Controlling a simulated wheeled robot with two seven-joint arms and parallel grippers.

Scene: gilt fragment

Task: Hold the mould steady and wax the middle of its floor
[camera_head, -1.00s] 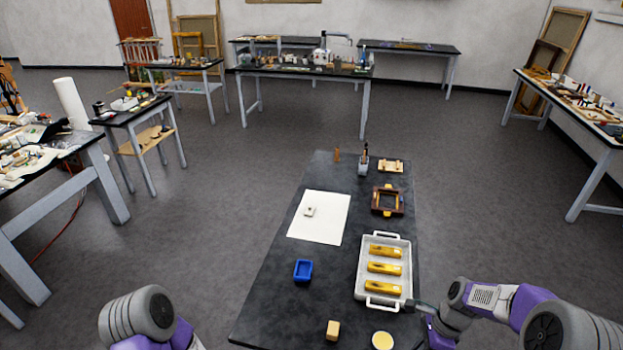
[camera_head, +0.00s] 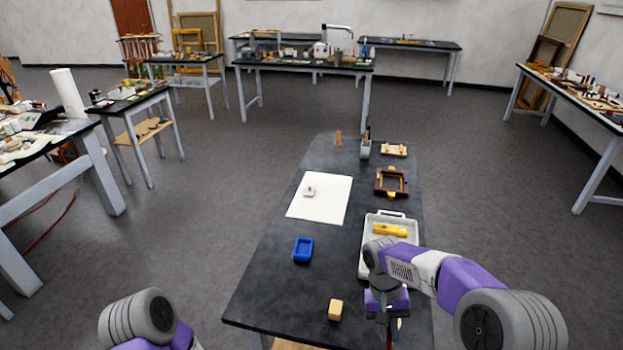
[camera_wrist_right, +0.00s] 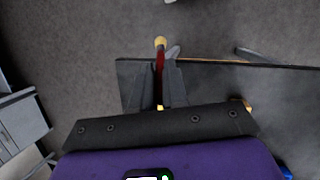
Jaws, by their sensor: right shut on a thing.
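The mould looks to be the small blue open box (camera_head: 303,249), lying on the dark table left of the white tray. My right gripper (camera_wrist_right: 163,82) is shut on a thin red stick with a yellow tip (camera_wrist_right: 160,58), probably a brush; the tip points away from the gripper. In the head view this gripper (camera_head: 388,330) is over the near right end of the table, well apart from the mould.
A wooden block (camera_head: 335,309) stands near the table's front edge. A white tray (camera_head: 367,232) with yellow pieces is partly covered by my arm. A white sheet (camera_head: 335,205), a brown frame (camera_head: 391,182) and a brush cup (camera_head: 366,149) lie farther back. Table around the mould is clear.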

